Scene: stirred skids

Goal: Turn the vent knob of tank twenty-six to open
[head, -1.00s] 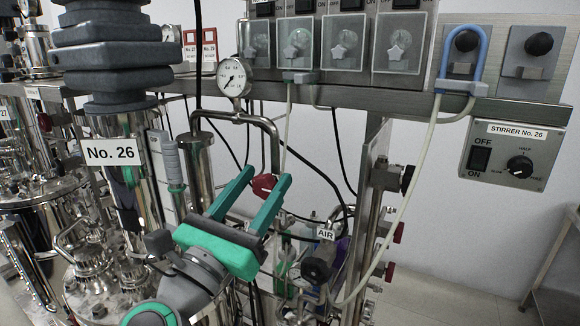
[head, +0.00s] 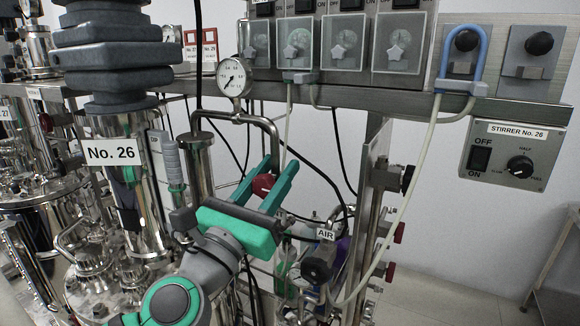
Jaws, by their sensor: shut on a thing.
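Tank twenty-six stands at the left, with the white sign No. 26 (head: 112,152) on it. A red knob (head: 263,184) with a small white mark sits on the pipework below a round pressure gauge (head: 233,78). My gripper (head: 280,163) has its two green fingers on either side of this knob and is shut on it. The fingers point up and away from me, past the knob. The fingers and palm hide part of the knob's surroundings. I see no open or shut marking at the knob.
A bent steel pipe (head: 268,126) runs just behind the fingers. A black valve with an AIR tag (head: 325,234) and a steel post with red knobs stand to the right. The Stirrer No. 26 box (head: 508,153) is further right. Cables hang nearby.

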